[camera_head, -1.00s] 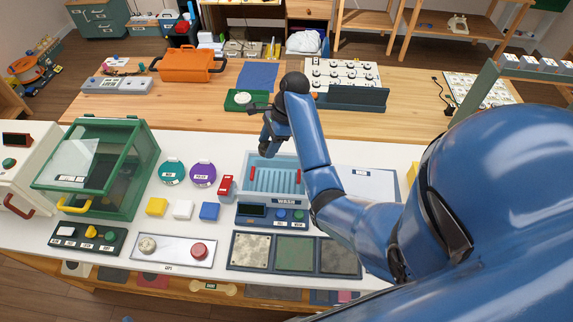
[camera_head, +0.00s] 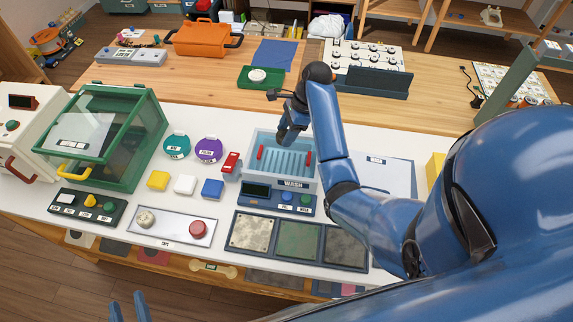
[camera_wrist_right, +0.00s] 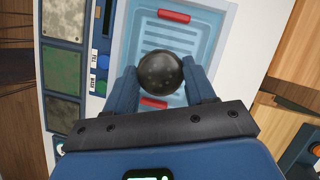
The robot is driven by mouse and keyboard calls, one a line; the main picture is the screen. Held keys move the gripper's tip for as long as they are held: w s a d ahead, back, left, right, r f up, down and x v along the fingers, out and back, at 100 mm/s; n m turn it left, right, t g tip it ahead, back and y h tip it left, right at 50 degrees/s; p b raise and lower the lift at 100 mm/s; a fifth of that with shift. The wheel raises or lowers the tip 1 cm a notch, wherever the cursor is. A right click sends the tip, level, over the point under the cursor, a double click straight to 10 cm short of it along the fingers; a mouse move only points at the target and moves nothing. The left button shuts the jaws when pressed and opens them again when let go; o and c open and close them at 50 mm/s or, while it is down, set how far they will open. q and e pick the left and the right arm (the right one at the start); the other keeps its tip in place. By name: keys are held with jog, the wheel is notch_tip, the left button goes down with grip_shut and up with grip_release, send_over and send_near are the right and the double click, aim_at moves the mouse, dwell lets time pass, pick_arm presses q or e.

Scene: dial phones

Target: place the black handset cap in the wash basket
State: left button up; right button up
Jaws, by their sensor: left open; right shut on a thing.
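The black handset cap (camera_wrist_right: 160,72) is a dark round piece between the fingertips of my right gripper (camera_wrist_right: 162,84), which is shut on it. In the wrist view it is in front of the light blue wash basket (camera_wrist_right: 186,38). In the head view the wash basket (camera_head: 309,172) has red handles and a WASH label. My right gripper (camera_head: 286,135) is over its back part there, and the cap cannot be made out clearly. The height of the cap above the basket floor is hard to tell. My left gripper (camera_head: 130,308) is open and empty at the bottom edge.
A control box (camera_head: 262,190) stands in front of the basket, with a red switch (camera_head: 231,162) to its left. A tray (camera_head: 172,224) holds a cream cap and a red cap. A green glass-lidded box (camera_head: 120,140) stands at left. Three textured pads (camera_head: 285,244) lie at the front.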

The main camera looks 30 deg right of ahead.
notch_tip(320, 180, down, 3)
jog(key=shift+f+b, duration=0.15)
jog(key=shift+b, duration=0.4)
jog(key=p, duration=0.2)
send_over(282, 166)
jog(key=d, duration=0.1)
jog(key=f, duration=0.5)
jog(key=shift+s+d, duration=0.15)
jog(key=shift+d, duration=0.05)
pick_arm(q)
jog(key=shift+a+f, duration=0.1)
jog(key=shift+f, duration=0.25)
pick_arm(e)
jog(key=shift+f, duration=2.55)
pick_arm(q)
jog(key=shift+b, duration=0.3)
pick_arm(e)
jog(key=shift+f, duration=0.15)
jog(key=o, duration=1)
pick_arm(q)
jog(key=shift+f+b, duration=0.35)
pick_arm(e)
jog(key=v, duration=1.2)
jog(key=shift+r, duration=0.2)
